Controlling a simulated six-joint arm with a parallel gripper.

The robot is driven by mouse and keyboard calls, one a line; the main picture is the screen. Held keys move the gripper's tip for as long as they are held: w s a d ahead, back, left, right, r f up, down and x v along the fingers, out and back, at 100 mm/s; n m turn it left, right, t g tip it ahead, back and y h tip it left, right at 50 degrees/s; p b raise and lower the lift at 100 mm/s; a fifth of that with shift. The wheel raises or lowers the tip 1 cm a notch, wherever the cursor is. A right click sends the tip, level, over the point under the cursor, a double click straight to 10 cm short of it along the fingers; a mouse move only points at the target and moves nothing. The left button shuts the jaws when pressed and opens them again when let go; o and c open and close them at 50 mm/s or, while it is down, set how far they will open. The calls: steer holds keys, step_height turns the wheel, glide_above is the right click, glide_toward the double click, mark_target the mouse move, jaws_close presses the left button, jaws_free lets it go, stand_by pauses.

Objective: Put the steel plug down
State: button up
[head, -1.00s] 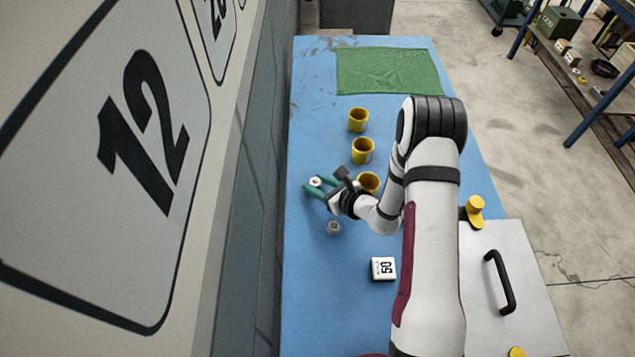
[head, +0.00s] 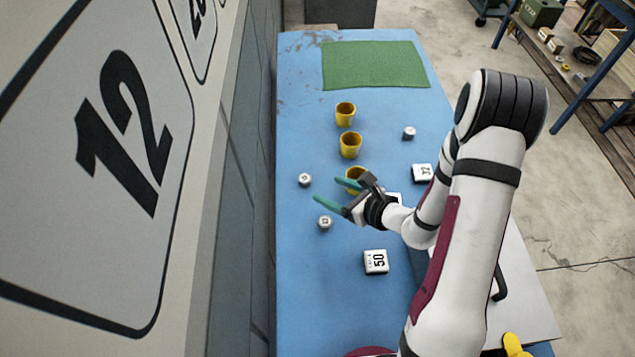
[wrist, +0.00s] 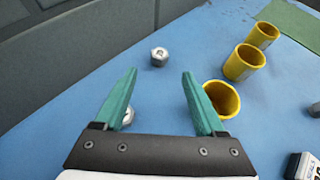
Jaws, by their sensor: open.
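A steel plug (head: 304,180) stands on the blue table (head: 300,120) near the wall, clear of my gripper (head: 331,191). In the wrist view this plug (wrist: 160,57) lies just beyond the open fingertips (wrist: 158,74), with nothing between the fingers. A second steel plug (head: 325,222) stands nearer the front, below my fingers in the head view. In the wrist view it (wrist: 128,117) is partly hidden by the left finger. A third, similar plug (head: 409,133) stands right of the cups.
Three yellow cups (head: 351,145) stand in a row; the nearest (wrist: 222,98) is close beside my right finger in the wrist view. White numbered blocks (head: 376,262) stand around the arm. A green mat (head: 375,65) lies at the far end. The wall borders the table's left side.

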steer(key=shift+s+d+r, duration=0.3)
steer(key=shift+s+r, duration=0.35)
steer(key=shift+r, duration=0.1)
steer(key=s+a+r+n+g+y, duration=0.4)
steer(key=s+a+r+n+g, duration=0.3)
steer(key=s+a+r+n, duration=0.45)
steer(key=s+d+r+n+g+h, duration=0.2)
steer(key=s+n+h, duration=0.1)
steer(key=s+n, duration=0.15)
steer(key=s+d+r+n+g+h, duration=0.2)
steer(key=s+n, duration=0.1)
steer(key=s, duration=0.3)
steer(key=s+d+n+t+h, duration=0.1)
steer(key=s+d+n+h, duration=0.2)
steer(key=d+h, duration=0.2)
steer(key=shift+s+d, duration=0.3)
steer(key=shift+d, duration=0.55)
steer(key=shift+r, duration=0.1)
